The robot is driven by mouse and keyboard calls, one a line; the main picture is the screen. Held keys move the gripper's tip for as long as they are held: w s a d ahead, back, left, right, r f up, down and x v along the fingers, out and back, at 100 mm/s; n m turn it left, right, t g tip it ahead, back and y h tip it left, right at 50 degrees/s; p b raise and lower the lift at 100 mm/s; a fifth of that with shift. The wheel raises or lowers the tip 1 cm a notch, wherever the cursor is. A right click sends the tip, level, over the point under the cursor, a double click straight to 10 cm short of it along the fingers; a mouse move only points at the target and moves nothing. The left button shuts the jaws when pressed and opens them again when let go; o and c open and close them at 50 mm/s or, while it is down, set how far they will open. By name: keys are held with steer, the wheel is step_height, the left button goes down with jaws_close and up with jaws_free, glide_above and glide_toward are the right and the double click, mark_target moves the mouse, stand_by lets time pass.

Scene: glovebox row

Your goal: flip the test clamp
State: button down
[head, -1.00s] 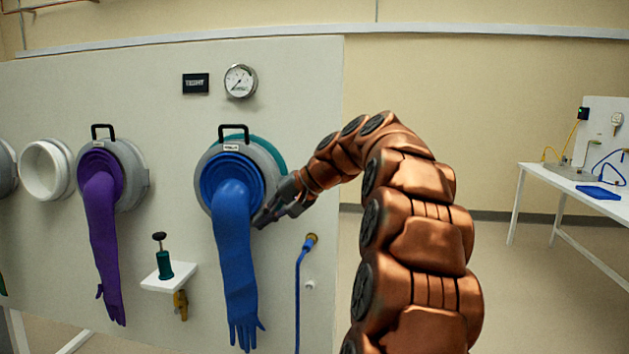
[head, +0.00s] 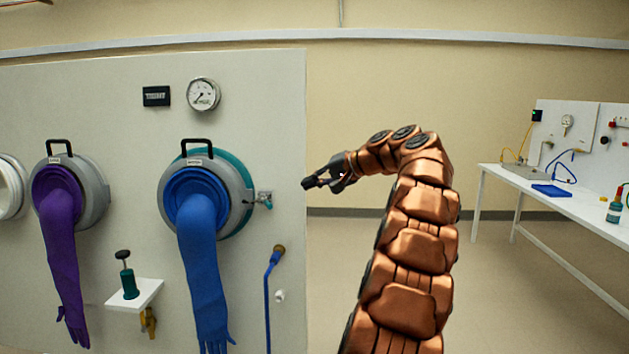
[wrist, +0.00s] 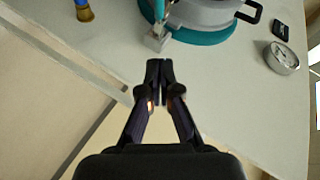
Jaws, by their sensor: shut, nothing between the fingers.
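A small metal clamp with a teal handle (head: 264,200), which looks like the test clamp, sits on the panel at the right edge of the blue glove port. The wrist view shows its metal block (wrist: 157,40) just beyond my fingertips, with the teal lever partly cut off by the top edge. My gripper (head: 309,184) is shut and empty, to the right of the clamp and apart from it in the head view. In the wrist view my gripper (wrist: 160,66) points at the panel near the clamp. I cannot tell the exact gap.
The blue glove (head: 204,270) hangs from its port, left of the clamp. A blue hose (head: 268,295) hangs below the clamp. A gauge (head: 203,94) is above the port. Right of the panel edge (head: 305,200) is open floor, with a white bench (head: 560,210) further right.

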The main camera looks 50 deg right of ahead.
mark_target(268, 203)
steer(key=w+a+f+p, duration=0.1)
steer(key=w+a+f, duration=0.3)
steer(key=w, duration=0.3)
steer(key=shift+f+p, duration=0.4)
steer(key=shift+f, duration=0.05)
steer(key=shift+w, duration=0.15)
steer(key=shift+a, duration=0.15)
